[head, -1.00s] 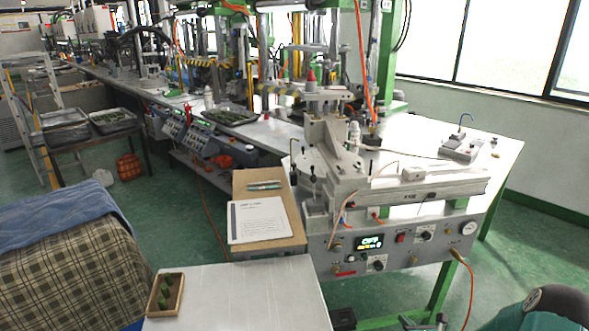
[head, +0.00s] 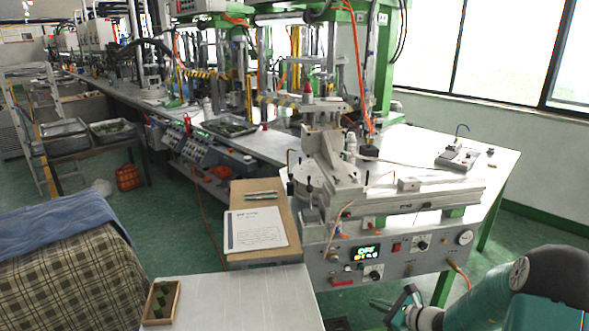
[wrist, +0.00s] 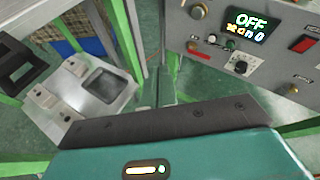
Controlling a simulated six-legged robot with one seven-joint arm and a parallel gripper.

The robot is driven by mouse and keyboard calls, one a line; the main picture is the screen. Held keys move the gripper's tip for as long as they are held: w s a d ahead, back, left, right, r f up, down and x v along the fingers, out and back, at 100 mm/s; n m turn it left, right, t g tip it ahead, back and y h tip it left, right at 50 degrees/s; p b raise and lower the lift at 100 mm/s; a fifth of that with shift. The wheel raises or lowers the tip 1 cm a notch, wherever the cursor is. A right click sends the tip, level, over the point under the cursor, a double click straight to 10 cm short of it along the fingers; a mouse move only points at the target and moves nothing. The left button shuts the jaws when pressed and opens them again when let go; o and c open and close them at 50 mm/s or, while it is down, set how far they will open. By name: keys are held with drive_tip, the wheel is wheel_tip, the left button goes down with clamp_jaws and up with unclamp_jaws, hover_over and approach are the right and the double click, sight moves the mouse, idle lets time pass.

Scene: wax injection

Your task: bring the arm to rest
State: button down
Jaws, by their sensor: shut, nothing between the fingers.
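My teal arm (head: 525,283) reaches in from the lower right corner of the head view. My gripper (head: 402,302) is at its end, low in front of the wax injection machine's control panel (head: 400,251). It is shut and empty. It appears apart from the machine and the tables. In the wrist view my dark mounting bar and teal housing fill the bottom, and the panel (wrist: 245,50) with its lit OFF display is at the upper right.
A metal table (head: 240,302) stands at front centre, with a small wooden tray (head: 161,303) of green pieces at its left. A clipboard with a printed sheet (head: 255,229) lies beside the machine. An orange hose (head: 460,276) hangs near my arm. Green floor shows below the panel.

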drive_tip(key=s+a+r+n+g+h, duration=0.1)
drive_tip(key=s+a+r+n+g, duration=0.5)
drive_tip(key=s+a+r+n, duration=0.75)
drive_tip(key=s+d+r+n+h, duration=0.2)
drive_tip(key=s+r+n+h, duration=0.2)
drive_tip(key=s+r+n, duration=0.2)
drive_tip(key=s+d+r+n+t+h, duration=0.1)
drive_tip(key=s+d+r+n+h, duration=0.2)
drive_tip(key=s+r+n, duration=0.3)
drive_tip(key=s, duration=0.5)
drive_tip(key=shift+h, duration=0.4)
drive_tip(key=shift+r, duration=0.1)
